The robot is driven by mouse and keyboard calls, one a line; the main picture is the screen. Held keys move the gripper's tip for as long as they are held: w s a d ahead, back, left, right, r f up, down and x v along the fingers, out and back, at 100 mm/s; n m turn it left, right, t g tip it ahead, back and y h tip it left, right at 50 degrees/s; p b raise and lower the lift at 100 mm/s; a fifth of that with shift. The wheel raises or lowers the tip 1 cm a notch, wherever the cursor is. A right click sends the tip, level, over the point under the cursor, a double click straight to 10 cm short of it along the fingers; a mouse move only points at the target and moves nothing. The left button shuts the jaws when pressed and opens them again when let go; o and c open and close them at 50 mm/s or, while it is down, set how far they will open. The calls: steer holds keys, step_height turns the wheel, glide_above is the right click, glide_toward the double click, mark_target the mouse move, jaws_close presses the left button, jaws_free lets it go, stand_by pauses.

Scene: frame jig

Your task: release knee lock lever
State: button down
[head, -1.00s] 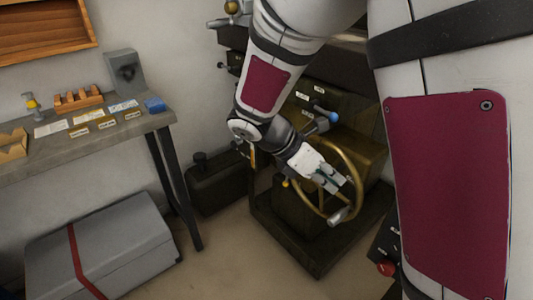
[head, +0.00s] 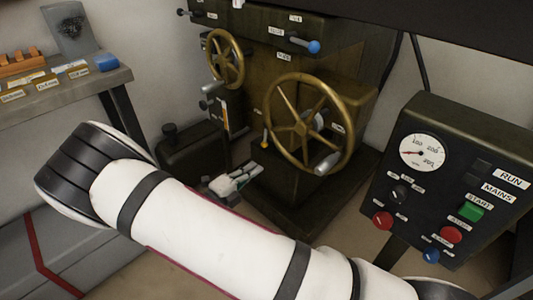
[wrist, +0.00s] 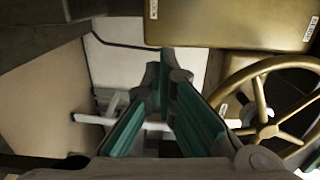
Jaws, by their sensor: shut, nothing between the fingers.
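The dark olive machine (head: 265,95) carries several levers, and I cannot read which label marks the knee lock lever. A small lever with an orange tip (head: 265,141) sits just left of the big brass handwheel (head: 277,108). A blue-knobbed lever (head: 313,47) projects above that wheel. My gripper (head: 256,171) is low in front of the machine, below the orange-tipped lever and left of the wheel's lower rim. In the wrist view its teal-padded fingers (wrist: 166,72) come together at the tips and hold nothing. No contact with a lever is visible.
A smaller brass handwheel (head: 211,54) is at the machine's left. A control panel (head: 430,200) with gauge and buttons stands at right. A grey bench (head: 60,97) is at left. In the wrist view, the big wheel (wrist: 256,85) is close right of my fingers.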

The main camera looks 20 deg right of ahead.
mark_target(266, 134)
steer(key=b+x, duration=0.3)
steer(key=x, duration=0.7)
steer(key=shift+w+d+f, duration=0.1)
steer(key=shift+d, duration=0.05)
steer(key=w, duration=0.1)
steer(key=w+a+b, duration=0.1)
steer(key=w, duration=0.1)
steer(key=shift+w+a+b, duration=0.35)
